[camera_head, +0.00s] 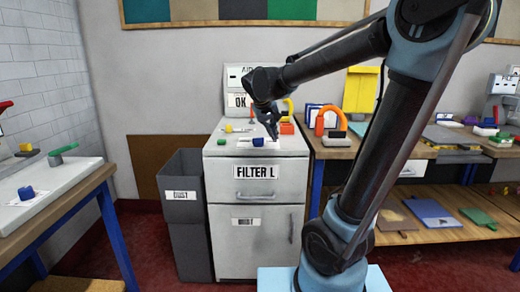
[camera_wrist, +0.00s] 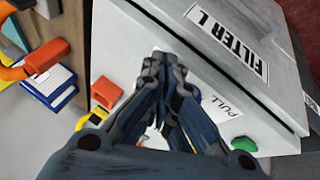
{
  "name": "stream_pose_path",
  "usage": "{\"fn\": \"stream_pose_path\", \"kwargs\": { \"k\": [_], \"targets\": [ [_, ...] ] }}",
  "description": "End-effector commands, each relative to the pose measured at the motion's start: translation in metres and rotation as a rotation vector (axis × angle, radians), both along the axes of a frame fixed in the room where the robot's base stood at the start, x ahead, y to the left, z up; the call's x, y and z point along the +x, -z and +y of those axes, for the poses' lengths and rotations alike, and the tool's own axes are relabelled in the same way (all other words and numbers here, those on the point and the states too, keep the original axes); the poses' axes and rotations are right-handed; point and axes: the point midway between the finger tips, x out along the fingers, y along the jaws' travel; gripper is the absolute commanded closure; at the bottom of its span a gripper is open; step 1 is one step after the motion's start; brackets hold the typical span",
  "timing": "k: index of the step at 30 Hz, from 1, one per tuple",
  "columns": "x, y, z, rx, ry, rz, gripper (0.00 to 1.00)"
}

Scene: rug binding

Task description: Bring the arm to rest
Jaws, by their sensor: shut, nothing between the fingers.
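My gripper (camera_head: 272,128) hangs at the end of my bent arm, above the top of the light grey cabinet labelled "FILTER L" (camera_head: 257,187). Its fingers point downward and are shut with nothing between them. In the wrist view my gripper (camera_wrist: 163,62) shows its dark fingertips together, in front of the cabinet's pale top and its label. I cannot tell from the head view how far the fingertips are from the top surface. A blue knob (camera_head: 258,142) sits on the cabinet top just below the fingertips.
A dark grey bin (camera_head: 186,212) stands left of the cabinet. A bench with a green-handled thing (camera_head: 62,150) is at the left. A wooden bench (camera_head: 335,152) with an orange arched thing (camera_head: 331,120) stands at the right. A green piece (camera_head: 222,141) lies on the cabinet.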

Motion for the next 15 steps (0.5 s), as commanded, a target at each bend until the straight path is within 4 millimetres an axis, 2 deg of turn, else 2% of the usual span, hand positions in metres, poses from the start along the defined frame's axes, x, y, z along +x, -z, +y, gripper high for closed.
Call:
{"fn": "stream_pose_path", "kwargs": {
  "k": [1, 6, 15],
  "targets": [
    [-0.014, 0.006, -0.018, 0.012, 0.018, 0.016, 1.0],
    [-0.059, 0.029, -0.062, 0.056, 0.062, 0.072, 1.0],
    [-0.143, 0.078, -0.116, 0.149, 0.133, 0.155, 1.0]
  ]
}}
